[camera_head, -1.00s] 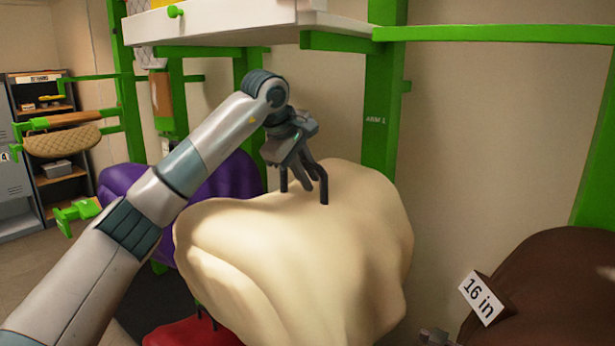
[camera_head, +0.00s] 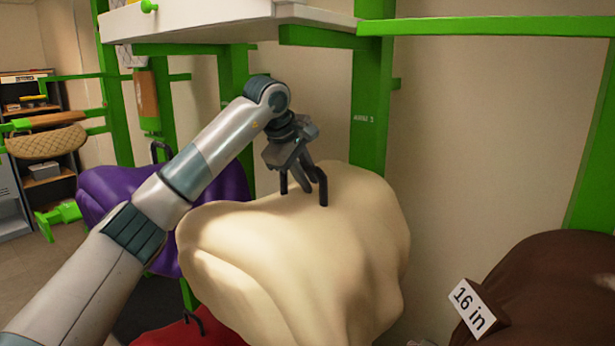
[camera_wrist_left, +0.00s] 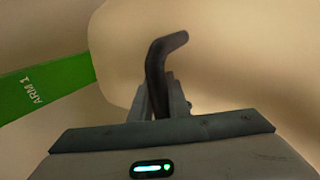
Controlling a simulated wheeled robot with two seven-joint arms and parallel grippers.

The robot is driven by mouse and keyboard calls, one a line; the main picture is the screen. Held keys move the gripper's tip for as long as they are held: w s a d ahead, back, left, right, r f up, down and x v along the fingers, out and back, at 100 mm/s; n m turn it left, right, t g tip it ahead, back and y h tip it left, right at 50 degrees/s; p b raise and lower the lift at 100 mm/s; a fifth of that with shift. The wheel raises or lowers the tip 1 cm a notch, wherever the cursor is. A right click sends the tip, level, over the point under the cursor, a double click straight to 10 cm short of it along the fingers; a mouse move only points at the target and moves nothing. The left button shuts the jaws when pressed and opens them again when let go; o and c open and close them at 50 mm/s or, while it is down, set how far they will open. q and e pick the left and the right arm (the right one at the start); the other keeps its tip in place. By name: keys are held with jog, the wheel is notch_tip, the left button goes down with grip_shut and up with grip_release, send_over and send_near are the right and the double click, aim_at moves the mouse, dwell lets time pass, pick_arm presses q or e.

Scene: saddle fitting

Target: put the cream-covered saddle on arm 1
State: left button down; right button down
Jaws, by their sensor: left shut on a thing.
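The cream-covered saddle (camera_head: 300,250) hangs in the middle of the head view, in front of the green post marked arm 1 (camera_head: 368,140). My left gripper (camera_head: 305,185) is shut on the dark handle on top of the saddle. In the left wrist view the handle (camera_wrist_left: 157,75) stands between the fingers, and a green bar labelled ARM 1 (camera_wrist_left: 45,88) is at the left. The saddle's underside and any support beneath it are hidden. A grey sliver, perhaps my right gripper (camera_head: 424,343), shows at the bottom edge; its jaws cannot be made out.
A purple saddle (camera_head: 105,190) is behind on the left, a red one (camera_head: 180,332) below, and a brown one (camera_head: 550,290) with a "16 in" tag (camera_head: 471,307) at the right. A white shelf (camera_head: 220,22) is overhead. Bare wall lies right of the post.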

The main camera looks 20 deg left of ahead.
pick_arm(q)
jog(key=shift+s+a+f+b, duration=0.2)
jog(key=shift+f+b, duration=0.15)
jog(key=shift+f, duration=0.15)
jog(key=shift+w+d+f, duration=0.15)
jog(key=shift+f, duration=0.1)
pick_arm(e)
jog(key=shift+w+a+f, duration=0.15)
jog(key=shift+f, duration=0.5)
